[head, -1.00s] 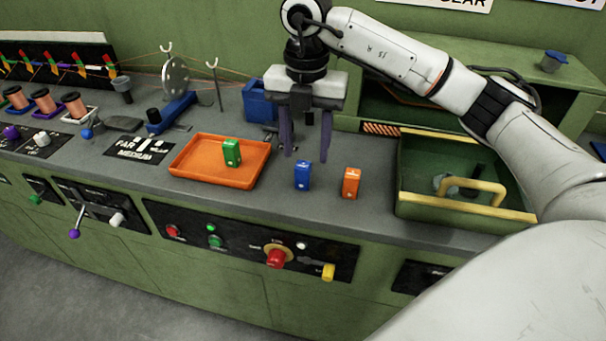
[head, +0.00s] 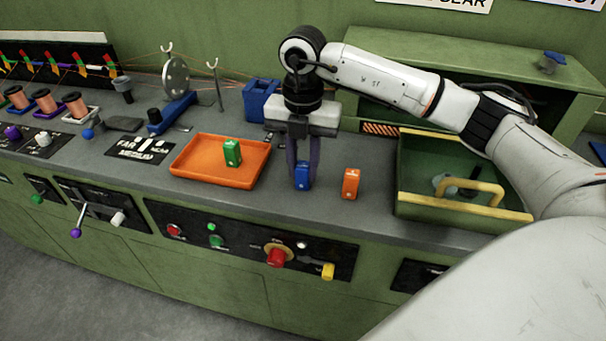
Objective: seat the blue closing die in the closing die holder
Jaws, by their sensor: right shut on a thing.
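The blue closing die (head: 303,176) is a small upright block on the grey bench, between the orange tray and an orange block. My right gripper (head: 303,170) comes down on it from above and is shut on it, with dark fingers at its sides. The die appears to stand on the bench still. I cannot tell for sure which fixture is the closing die holder; a blue open-topped bracket (head: 261,99) stands behind the gripper, partly hidden by it. My left gripper is not in view.
A green block (head: 232,153) stands in the orange tray (head: 186,172). An orange block (head: 351,184) stands close to the right of the die. A green bin (head: 420,207) with a yellow handle is farther right. A blue-based fixture (head: 175,113) and a disc (head: 176,75) stand at back left.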

